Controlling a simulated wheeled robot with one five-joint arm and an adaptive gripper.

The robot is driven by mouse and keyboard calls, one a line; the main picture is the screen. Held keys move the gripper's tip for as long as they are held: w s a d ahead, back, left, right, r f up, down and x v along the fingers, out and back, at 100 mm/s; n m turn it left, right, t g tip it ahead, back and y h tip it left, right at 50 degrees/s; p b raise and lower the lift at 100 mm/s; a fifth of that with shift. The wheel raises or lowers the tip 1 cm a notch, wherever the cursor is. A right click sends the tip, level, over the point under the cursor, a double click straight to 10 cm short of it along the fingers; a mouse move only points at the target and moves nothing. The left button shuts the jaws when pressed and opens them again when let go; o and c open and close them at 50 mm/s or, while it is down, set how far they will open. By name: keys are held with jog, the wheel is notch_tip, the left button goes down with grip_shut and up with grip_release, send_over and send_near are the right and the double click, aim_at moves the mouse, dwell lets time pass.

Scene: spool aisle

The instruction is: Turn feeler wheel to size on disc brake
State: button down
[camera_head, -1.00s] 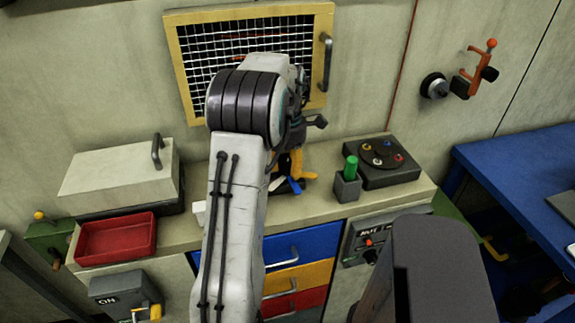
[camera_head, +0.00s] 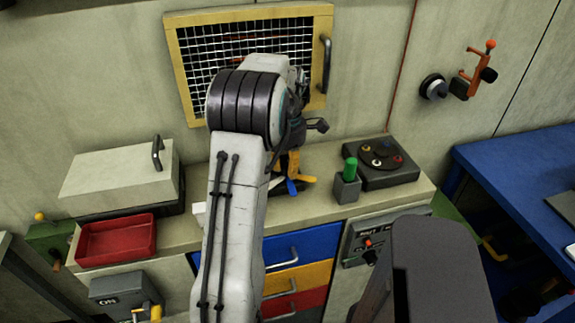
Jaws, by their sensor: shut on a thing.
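A small wheel-like piece with yellow and blue arms (camera_head: 302,179), seemingly the feeler wheel, shows low over the counter just below my gripper (camera_head: 294,148). My gripper points down at it and is shut on it; the fingertips are mostly hidden behind my arm. One blue arm points toward the front and a yellow arm points right. A dark part lies to its left, partly hidden. I cannot tell which thing is the disc brake; a dark box (camera_head: 405,176) with a round disc and coloured spots on top stands to the right on the counter.
A grey holder with a green handle (camera_head: 350,168) stands close to the right of the wheel. A red tray (camera_head: 117,240) and a lidded pale box (camera_head: 118,172) are at left. A yellow-framed mesh panel (camera_head: 180,60) is on the wall behind.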

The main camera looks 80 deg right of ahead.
aim_at(287, 163)
jog(key=m, duration=0.5)
jog(key=shift+a+f+p, duration=0.1)
jog(key=shift+f+p, duration=0.05)
jog(key=shift+p, duration=0.2)
jog(key=shift+m, duration=0.3)
jog(key=c, duration=1.2)
grip_release()
jog(key=shift+w, duration=0.1)
jog(key=shift+o, duration=0.2)
jog(key=shift+r, duration=0.4)
notch_tip(287, 163, up, 11)
jog(key=shift+r, duration=0.15)
